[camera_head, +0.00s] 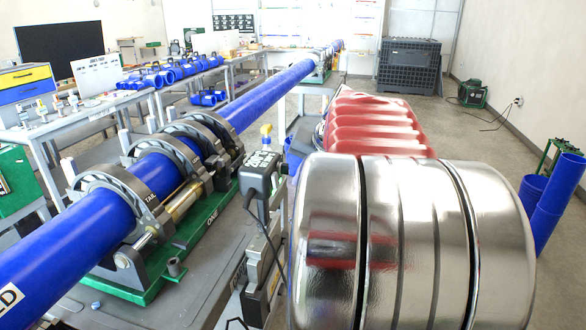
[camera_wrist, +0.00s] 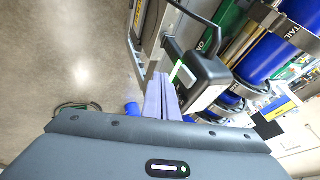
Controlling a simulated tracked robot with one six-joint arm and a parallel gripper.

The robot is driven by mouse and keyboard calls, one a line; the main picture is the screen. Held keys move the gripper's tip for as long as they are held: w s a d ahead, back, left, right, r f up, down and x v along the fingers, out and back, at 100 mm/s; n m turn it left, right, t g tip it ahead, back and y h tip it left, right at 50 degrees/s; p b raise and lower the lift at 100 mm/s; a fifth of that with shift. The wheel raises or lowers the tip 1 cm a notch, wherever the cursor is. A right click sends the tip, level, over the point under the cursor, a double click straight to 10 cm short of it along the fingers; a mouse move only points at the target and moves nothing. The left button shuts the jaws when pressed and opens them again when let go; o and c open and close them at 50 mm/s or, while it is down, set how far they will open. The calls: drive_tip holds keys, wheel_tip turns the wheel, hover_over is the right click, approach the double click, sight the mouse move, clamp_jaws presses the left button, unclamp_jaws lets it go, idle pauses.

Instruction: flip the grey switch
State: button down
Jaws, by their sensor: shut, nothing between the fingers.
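A dark control box (camera_head: 262,174) stands on a post beside the pipe cart in the head view, with small controls on its top. The box also shows in the wrist view (camera_wrist: 203,82), with a green strip and a pale panel on its near face. I cannot make out the grey switch for certain in either view. My gripper (camera_wrist: 162,78) shows in the wrist view as two pale purple fingers side by side, shut and empty. Its tips are close to the box's edge; I cannot tell whether they touch. My arm hides the gripper in the head view.
A long blue pipe (camera_head: 262,97) runs through dark clamps (camera_head: 180,160) on a green base (camera_head: 205,225), left of the box. A black cable hangs from the box. Tables with blue fittings (camera_head: 170,72) stand behind. Open floor (camera_wrist: 75,55) lies left in the wrist view.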

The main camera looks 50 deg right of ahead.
sight(278, 182)
drive_tip(key=shift+w+a+f, duration=0.15)
drive_tip(key=shift+w+a, duration=0.15)
drive_tip(key=shift+w, duration=0.3)
drive_tip(key=shift+w+a+f, duration=0.1)
drive_tip(key=shift+w+a, duration=0.2)
drive_tip(key=shift+w, duration=0.35)
drive_tip(key=shift+w+a+f, duration=0.15)
drive_tip(key=shift+w+a, duration=0.15)
drive_tip(key=shift+w, duration=0.3)
drive_tip(key=shift+w+a+f, duration=0.1)
drive_tip(key=shift+w+f, duration=0.05)
drive_tip(key=shift+f, duration=0.05)
drive_tip(key=shift+r, duration=0.85)
